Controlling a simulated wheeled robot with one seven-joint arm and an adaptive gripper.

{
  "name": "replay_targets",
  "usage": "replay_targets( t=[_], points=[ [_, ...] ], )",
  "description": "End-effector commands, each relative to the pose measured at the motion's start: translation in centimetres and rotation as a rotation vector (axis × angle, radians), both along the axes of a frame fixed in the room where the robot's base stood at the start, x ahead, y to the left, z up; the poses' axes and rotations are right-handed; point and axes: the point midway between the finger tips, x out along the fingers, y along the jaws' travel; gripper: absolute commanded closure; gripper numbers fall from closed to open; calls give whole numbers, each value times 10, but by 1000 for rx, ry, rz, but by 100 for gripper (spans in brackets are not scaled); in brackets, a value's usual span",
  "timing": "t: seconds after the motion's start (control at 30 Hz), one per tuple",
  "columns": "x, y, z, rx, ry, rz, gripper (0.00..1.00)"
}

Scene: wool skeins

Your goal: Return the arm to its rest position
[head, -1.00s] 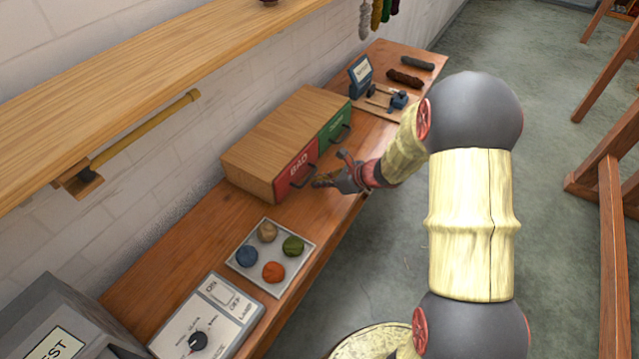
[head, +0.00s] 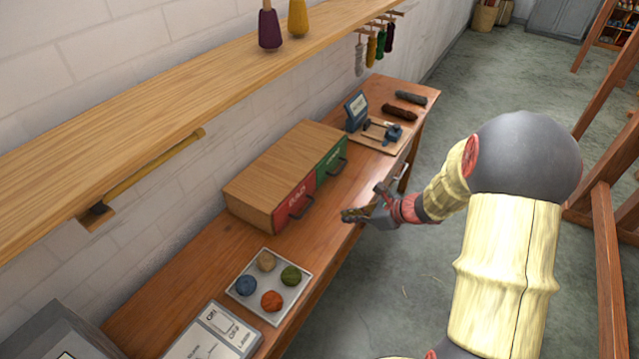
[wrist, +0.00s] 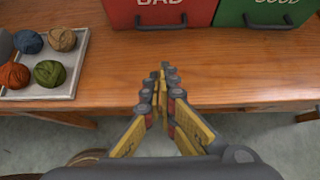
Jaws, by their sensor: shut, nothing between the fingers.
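My gripper (head: 362,213) is at the front edge of the wooden bench (head: 190,271), in front of the drawer box and apart from it. In the wrist view my gripper (wrist: 162,78) has its fingers together with nothing between them. My arm reaches in from the right of the head view, bent at a dark round joint.
A wooden box with a red BAD drawer (head: 295,201) and a green drawer (head: 331,164) stands on the bench, both shut. A tray (head: 240,297) of wool balls lies nearer. A shelf (head: 170,95) runs above. Open floor (head: 400,285) lies right of the bench.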

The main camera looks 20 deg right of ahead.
Motion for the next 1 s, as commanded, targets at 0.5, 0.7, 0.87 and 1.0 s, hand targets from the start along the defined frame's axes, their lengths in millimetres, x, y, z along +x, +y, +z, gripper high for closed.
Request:
replay_targets(
  t=[0.5, 0.7, 0.87, 1.0],
  points=[
    [-70, 29, -14, -240, -60, 460, 100],
    [-134, 54, 26, -519, -163, 965, 100],
    [-182, 65, 71, -786, -252, 1391, 100],
    [-212, 67, 109, -1014, -310, 1685, 100]
  ],
)
